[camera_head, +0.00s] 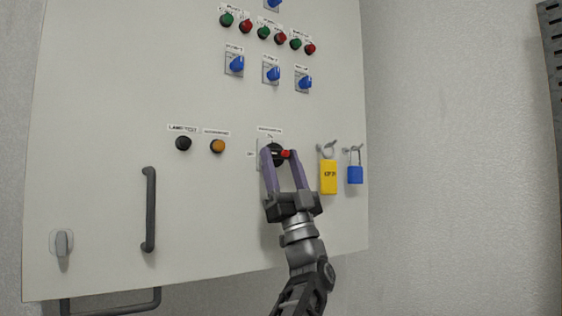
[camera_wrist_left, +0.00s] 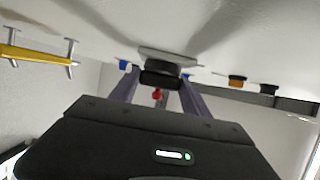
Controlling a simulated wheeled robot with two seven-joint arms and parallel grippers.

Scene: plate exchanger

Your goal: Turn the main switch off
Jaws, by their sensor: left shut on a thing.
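My right gripper is in neither view.
A yellow padlock tag (camera_head: 328,177) and a blue padlock (camera_head: 355,175) hang just right of the switch. A black button (camera_head: 183,143) and an orange button (camera_head: 218,146) are to its left. A dark handle (camera_head: 149,210) sticks out lower left. Blue knobs (camera_head: 271,73) are above.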

